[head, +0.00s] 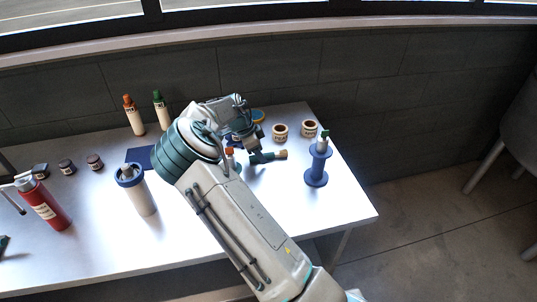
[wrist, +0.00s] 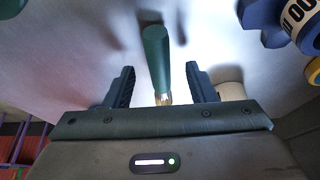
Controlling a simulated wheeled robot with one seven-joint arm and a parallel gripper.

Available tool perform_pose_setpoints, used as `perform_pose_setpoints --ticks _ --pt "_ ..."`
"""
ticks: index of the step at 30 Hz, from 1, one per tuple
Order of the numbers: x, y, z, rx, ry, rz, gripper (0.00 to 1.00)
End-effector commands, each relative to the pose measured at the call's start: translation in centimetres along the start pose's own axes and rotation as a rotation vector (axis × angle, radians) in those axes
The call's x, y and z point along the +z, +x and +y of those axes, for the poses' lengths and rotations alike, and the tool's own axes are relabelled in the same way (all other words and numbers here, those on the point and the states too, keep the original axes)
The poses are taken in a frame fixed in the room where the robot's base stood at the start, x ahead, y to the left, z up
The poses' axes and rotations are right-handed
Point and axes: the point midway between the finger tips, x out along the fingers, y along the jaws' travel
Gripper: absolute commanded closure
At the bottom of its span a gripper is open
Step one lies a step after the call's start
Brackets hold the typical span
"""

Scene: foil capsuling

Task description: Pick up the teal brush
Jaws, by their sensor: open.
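The fingers are apart, with a visible gap on each side of the brush. The bristle end is hidden below the gripper body in the wrist view.
The right front table is clear.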

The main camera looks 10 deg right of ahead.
Motion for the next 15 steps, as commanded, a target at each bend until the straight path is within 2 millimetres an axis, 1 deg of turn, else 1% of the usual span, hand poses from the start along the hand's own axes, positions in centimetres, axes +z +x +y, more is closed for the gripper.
perform_pose_setpoints --ticks 1,4,10,11,12,14,15 --pt "-0.03 0.47 0.04 0.001 0.000 0.001 0.49" --pt "0.02 1.03 0.02 0.000 -0.001 0.001 0.49" --pt "0.06 1.09 0.00 -0.001 -0.002 0.000 0.49" --pt "0.07 1.09 0.00 -0.001 -0.002 0.000 0.55" --pt "0.07 1.09 0.00 -0.001 -0.002 0.000 0.66" --pt "0.06 1.08 0.00 -0.001 -0.001 0.000 0.82" --pt "0.06 1.07 0.00 -0.001 -0.001 0.000 0.94"
